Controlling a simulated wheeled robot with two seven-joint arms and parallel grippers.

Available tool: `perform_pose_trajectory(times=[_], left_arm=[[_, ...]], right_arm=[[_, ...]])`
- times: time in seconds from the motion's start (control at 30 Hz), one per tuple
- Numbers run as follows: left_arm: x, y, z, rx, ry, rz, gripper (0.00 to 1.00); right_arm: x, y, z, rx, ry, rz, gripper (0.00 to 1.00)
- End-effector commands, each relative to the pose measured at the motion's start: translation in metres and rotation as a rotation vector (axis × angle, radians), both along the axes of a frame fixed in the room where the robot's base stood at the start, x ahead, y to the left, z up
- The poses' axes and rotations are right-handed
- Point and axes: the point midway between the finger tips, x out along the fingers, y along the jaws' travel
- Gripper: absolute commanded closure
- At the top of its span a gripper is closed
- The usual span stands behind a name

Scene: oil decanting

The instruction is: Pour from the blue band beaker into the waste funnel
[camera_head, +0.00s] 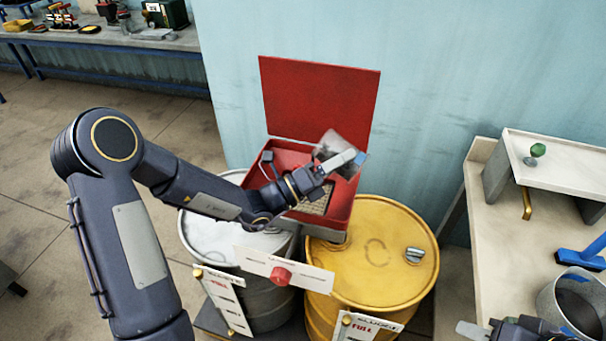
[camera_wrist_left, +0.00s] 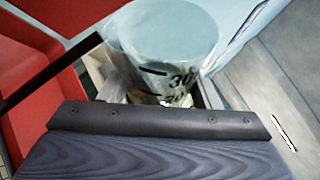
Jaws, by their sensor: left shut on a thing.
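My left gripper (camera_head: 335,163) is shut on a clear beaker (camera_head: 341,145), which is tilted over the open red waste funnel box (camera_head: 290,151). A small blue patch shows on the beaker beside the fingers. In the left wrist view the beaker (camera_wrist_left: 165,40) shows black markings, and the red box (camera_wrist_left: 30,90) lies to its left. I cannot tell whether liquid is flowing. My right gripper (camera_head: 480,329) is only partly in view at the bottom right edge, and its opening is unclear.
The box stands on a grey drum (camera_head: 205,225) and a yellow drum (camera_head: 385,260). Its raised red lid (camera_head: 320,100) is behind the beaker. At right, a bench (camera_head: 480,220) holds a grey container (camera_head: 575,300) with dark contents and a blue-handled item (camera_head: 585,252).

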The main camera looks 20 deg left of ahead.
Motion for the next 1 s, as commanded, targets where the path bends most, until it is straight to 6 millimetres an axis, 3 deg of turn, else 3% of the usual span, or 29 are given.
perform_pose_trajectory(times=[1.0], left_arm=[[0.0021, 0.0069, 0.0083, -0.110, 0.033, 0.000, 0.70]], right_arm=[[0.0000, 0.0000, 0.0016, 0.000, 0.000, 0.000, 0.65]])
